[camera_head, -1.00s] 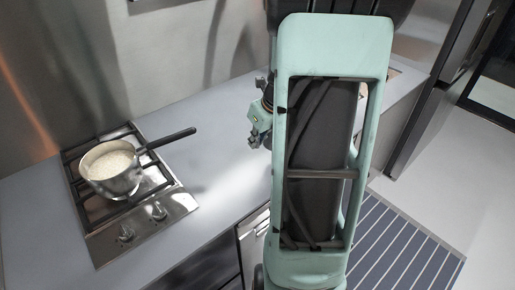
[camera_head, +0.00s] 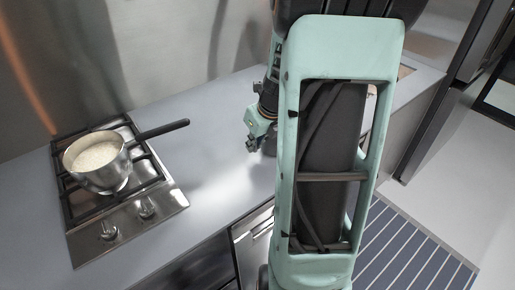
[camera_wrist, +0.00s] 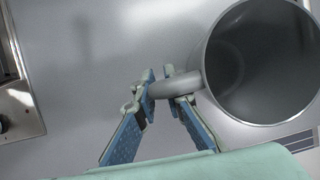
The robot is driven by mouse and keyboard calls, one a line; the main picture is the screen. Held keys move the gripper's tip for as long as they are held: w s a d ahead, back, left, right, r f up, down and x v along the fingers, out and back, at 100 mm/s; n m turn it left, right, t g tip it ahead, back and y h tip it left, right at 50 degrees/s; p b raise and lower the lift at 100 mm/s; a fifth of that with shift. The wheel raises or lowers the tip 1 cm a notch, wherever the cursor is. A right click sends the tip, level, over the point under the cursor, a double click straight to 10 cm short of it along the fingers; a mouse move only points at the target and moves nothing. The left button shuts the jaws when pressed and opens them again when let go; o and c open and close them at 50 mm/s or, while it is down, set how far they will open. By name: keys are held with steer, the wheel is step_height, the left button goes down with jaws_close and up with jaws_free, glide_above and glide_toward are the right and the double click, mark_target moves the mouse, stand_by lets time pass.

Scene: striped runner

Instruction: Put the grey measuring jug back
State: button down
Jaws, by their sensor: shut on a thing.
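The grey measuring jug (camera_wrist: 212,62) shows large at the right of the wrist view, seen from above into its dark, empty-looking inside. Its handle (camera_wrist: 180,87) points left. My gripper (camera_wrist: 164,88) is shut on the handle, one finger on each side of it. I cannot tell whether the jug's base touches the counter (camera_head: 215,180).
A steel saucepan (camera_head: 112,178) with pale contents stands on the gas hob (camera_head: 125,222) at the left, its dark handle pointing right. The counter between hob and gripper is clear. A striped runner (camera_head: 410,250) lies on the floor at the right.

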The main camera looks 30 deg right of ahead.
steer(key=shift+f, duration=0.2)
steer(key=shift+f, duration=0.15)
steer(key=c, duration=2)
jaws_free()
steer(key=shift+r, duration=0.35)
steer(key=p+v, duration=0.2)
steer(key=v, duration=0.9)
steer(key=shift+s+r, duration=0.2)
steer(key=shift+r, duration=0.1)
steer(key=shift+w, duration=0.1)
